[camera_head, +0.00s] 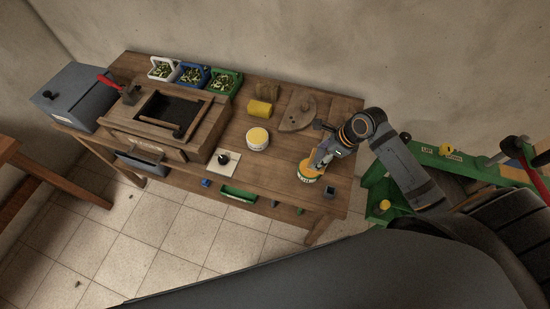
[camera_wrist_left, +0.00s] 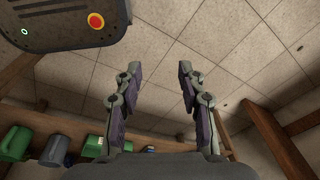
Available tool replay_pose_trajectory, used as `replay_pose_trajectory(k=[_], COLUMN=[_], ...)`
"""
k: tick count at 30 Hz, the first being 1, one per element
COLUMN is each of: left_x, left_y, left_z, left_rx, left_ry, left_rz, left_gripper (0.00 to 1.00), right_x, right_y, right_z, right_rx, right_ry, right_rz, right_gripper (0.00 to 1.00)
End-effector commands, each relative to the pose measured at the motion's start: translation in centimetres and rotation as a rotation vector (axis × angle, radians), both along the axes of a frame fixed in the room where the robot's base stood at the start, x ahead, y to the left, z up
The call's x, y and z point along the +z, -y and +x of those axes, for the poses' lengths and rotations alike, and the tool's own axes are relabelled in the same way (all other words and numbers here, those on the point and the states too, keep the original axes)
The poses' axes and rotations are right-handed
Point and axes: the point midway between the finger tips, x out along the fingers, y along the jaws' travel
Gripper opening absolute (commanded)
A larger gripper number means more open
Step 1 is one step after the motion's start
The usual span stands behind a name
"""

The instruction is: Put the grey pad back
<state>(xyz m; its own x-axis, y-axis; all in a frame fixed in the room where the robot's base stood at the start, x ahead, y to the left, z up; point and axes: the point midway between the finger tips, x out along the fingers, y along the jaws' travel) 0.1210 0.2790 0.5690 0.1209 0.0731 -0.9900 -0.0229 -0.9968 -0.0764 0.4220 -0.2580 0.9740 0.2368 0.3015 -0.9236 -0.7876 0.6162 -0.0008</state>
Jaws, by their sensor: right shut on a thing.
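I cannot clearly make out the grey pad. A small dark grey block (camera_head: 329,192) lies near the right front edge of the bench, and a pale square sheet (camera_head: 229,168) with a black knob on it lies left of the yellow-topped tub (camera_head: 257,138). My right gripper (camera_head: 313,170) reaches down at the bench's right end, shut at an orange and green tin (camera_head: 306,177); its fingertips are hard to see there. My left gripper (camera_wrist_left: 157,75) is open and empty above the tiled floor in the left wrist view.
A green stand (camera_head: 375,190) is close on the right. A grey box (camera_head: 72,97) is left.

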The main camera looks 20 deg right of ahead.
Motion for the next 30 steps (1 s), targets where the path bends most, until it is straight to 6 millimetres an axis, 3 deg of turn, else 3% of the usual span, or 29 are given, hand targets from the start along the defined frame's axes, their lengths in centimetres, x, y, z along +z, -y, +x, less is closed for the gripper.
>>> replay_pose_trajectory(k=[3,6,11,18,24,30], left_x=[-0.2,-0.3,-0.2,0.9,1.4,1.4], left_y=[0.0,0.0,0.1,0.2,0.1,0.1], left_z=[-2.5,-3.4,-2.8,-0.3,-0.7,-1.5], left_rx=[0.002,0.002,0.002,0.001,0.001,0.0], left_ry=[-0.037,-0.05,-0.041,-0.002,-0.01,-0.022], left_rz=[0.0,-0.001,-0.001,-0.003,-0.002,-0.001], left_gripper=[0.4,0.4,0.4,0.4,0.4,0.4], right_x=[0.0,0.0,-0.6,-2.8,-6.6,-8.6], right_y=[0.0,0.0,-1.1,-5.8,-9.0,-10.1], right_z=[0.0,0.0,0.9,4.4,7.0,8.0], right_rx=[-0.003,-0.002,-0.006,-0.003,-0.001,-0.001], right_ry=[0.0,-0.001,0.001,-0.003,-0.005,-0.002], right_rz=[0.0,0.0,0.007,0.013,0.003,0.0], right_gripper=[0.39,0.39,0.39,0.39,0.39,0.39])
